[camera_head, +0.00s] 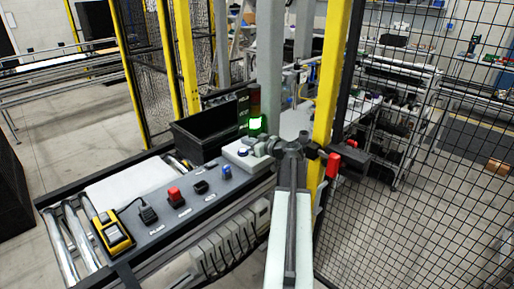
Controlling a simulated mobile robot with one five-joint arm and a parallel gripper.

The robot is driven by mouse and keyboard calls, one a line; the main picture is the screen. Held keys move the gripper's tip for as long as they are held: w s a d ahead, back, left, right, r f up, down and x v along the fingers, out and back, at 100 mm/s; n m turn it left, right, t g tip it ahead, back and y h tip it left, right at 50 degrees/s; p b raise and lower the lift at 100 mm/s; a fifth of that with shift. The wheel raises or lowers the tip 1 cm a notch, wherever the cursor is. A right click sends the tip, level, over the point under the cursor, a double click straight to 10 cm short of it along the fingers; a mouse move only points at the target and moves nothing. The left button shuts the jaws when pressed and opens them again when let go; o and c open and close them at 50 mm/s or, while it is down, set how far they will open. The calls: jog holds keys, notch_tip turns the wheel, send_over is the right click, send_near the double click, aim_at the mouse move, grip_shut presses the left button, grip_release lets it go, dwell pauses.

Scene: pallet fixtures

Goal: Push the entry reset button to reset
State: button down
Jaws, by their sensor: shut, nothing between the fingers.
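A dark panel (190,207) on the conveyor's near side carries a red button (174,194), a black switch (200,187) and a blue button (226,171). Its small white labels are too small to read. A light grey box (238,160) stands just past the panel's far end, with a small blue spot (242,153) on top that looks like a button. I cannot tell from the labels which one is the entry reset. My gripper (258,148) is shut, empty, and in line with the box's right side. I cannot tell whether it touches the box.
A black bin (205,132) stands behind the panel. A yellow post (326,90) with a red and black device (334,164) stands close right of my arm, beside mesh fencing (440,180). A yellow-black unit (112,231) sits at the panel's near end.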

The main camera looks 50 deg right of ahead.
aim_at(245, 153)
jog(key=f+b, duration=0.4)
jog(key=shift+w+f, duration=0.1)
jog(key=shift+w, duration=0.15)
notch_tip(245, 153, down, 2)
jog(key=shift+s+b, duration=0.15)
jog(key=shift+b, duration=0.9)
jog(key=shift+s+a+r, duration=0.15)
jog(key=shift+a+r, duration=0.05)
notch_tip(245, 153, up, 6)
jog(key=p, duration=0.6)
jog(key=shift+a, duration=0.15)
jog(key=f+p+v, duration=0.1)
jog(key=v, duration=0.8)
jog(key=shift+s, duration=0.5)
